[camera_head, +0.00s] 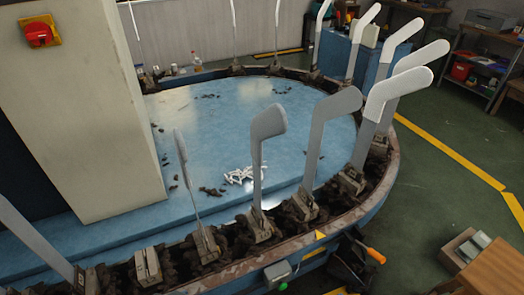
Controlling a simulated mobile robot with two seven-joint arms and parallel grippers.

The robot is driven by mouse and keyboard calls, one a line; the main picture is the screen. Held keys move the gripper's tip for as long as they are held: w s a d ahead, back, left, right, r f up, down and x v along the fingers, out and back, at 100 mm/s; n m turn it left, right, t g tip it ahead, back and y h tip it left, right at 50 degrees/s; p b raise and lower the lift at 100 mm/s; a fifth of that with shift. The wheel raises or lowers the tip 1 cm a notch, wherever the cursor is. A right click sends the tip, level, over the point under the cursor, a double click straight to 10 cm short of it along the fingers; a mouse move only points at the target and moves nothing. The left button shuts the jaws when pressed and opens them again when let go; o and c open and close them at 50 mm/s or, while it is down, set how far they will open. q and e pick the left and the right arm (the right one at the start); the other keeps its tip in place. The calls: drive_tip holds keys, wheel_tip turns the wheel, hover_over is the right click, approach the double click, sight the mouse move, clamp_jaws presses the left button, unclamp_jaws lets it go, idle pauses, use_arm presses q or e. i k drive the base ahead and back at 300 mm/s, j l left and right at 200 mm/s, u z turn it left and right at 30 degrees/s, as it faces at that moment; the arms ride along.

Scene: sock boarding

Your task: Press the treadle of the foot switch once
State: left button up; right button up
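I cannot make out the foot switch or its treadle for certain. A dark shape (348,272) on the floor at the lower edge, beside the curved machine, is too unclear to name. Neither of my grippers shows in the head view.
An oval conveyor machine (330,232) carries several upright white and grey sock boards (322,130). A grey box with a green button (278,273) and an orange handle (375,256) sit on its near side. Open green floor (440,190) lies right; a wooden table (497,268) stands lower right.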

sight(472, 251)
drive_tip(key=l+z, duration=0.15)
drive_tip(key=z, duration=1.35)
drive_tip(key=l, duration=0.75)
drive_tip(key=i+z, duration=0.05)
